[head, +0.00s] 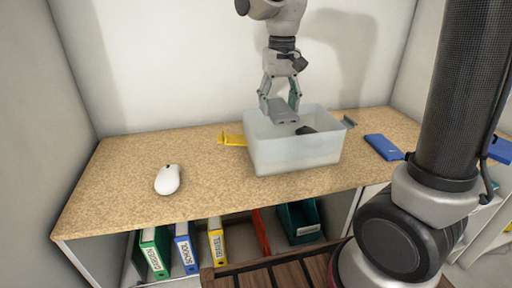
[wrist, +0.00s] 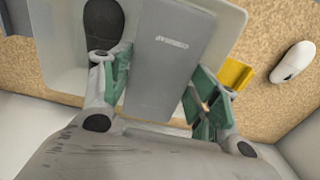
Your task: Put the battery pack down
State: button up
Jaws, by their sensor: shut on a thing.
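The battery pack (head: 283,111) is a grey flat block; it also shows in the wrist view (wrist: 170,60). My gripper (head: 281,98) is shut on it, with green finger pads on both sides of it in the wrist view (wrist: 158,88). The pack is held over the left part of a translucent white bin (head: 295,154) that stands on the shelf top. Whether the pack touches the bin's rim or floor I cannot tell. A dark object (head: 306,130) lies inside the bin, and it shows beside the pack in the wrist view (wrist: 103,22).
A white mouse (head: 167,180) lies on the speckled shelf top (head: 115,180) at left. A yellow object (head: 232,139) is left of the bin, and a blue box (head: 383,147) is right. Binders (head: 186,248) stand below. The shelf top around the mouse is clear.

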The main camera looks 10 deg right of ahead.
jog(key=f, duration=0.3)
jog(key=a+f, duration=0.1)
jog(key=f, duration=0.1)
jog(key=shift+f, duration=2.45)
jog(key=o, duration=1.2)
jog(key=shift+d+f, duration=0.1)
jog(key=shift+f, duration=0.05)
jog(key=shift+c, duration=0.2)
